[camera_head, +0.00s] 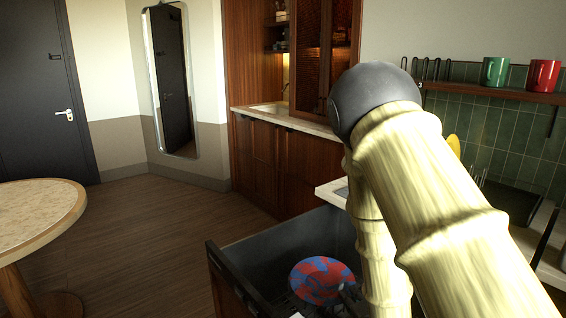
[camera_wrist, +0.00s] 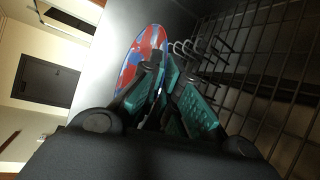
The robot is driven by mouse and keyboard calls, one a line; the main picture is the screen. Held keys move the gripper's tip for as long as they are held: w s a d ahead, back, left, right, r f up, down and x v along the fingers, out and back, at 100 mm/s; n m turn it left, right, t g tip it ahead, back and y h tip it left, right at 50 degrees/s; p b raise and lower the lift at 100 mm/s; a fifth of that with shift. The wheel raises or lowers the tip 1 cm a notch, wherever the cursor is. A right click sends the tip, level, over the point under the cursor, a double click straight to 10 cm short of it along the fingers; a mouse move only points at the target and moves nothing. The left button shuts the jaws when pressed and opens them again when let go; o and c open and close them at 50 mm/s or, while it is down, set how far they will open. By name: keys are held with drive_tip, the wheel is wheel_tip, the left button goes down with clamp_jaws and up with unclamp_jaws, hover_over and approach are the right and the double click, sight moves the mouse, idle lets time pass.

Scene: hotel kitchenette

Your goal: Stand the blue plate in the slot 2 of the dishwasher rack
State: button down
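The plate (camera_head: 322,281) is patterned in red and blue, and it is the only plate I can make out. It is inside the pulled-out dishwasher rack, tilted in the head view. In the wrist view the plate (camera_wrist: 150,45) stands on edge, its near edge between the teal-padded fingers of my gripper (camera_wrist: 165,98). The fingers look closed on it. Wire tines (camera_wrist: 205,58) of the rack rise just right of the plate. The plate's lower edge is hidden by the fingers, so I cannot tell whether it sits in a slot or which one.
The dark dishwasher tub wall (camera_head: 235,272) borders the rack on the left. A round table (camera_head: 40,215) stands at the far left. A green mug (camera_head: 495,72) and a red mug (camera_head: 543,75) sit on the wall shelf. My arm hides part of the counter.

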drive_tip(key=s+r+m+h+p, duration=0.1)
drive_tip(key=s+r+h+p, duration=0.1)
drive_tip(key=p, duration=0.6)
drive_tip(key=shift+s+r+m, duration=0.25)
drive_tip(key=shift+r+m, duration=0.05)
drive_tip(key=shift+r, duration=0.15)
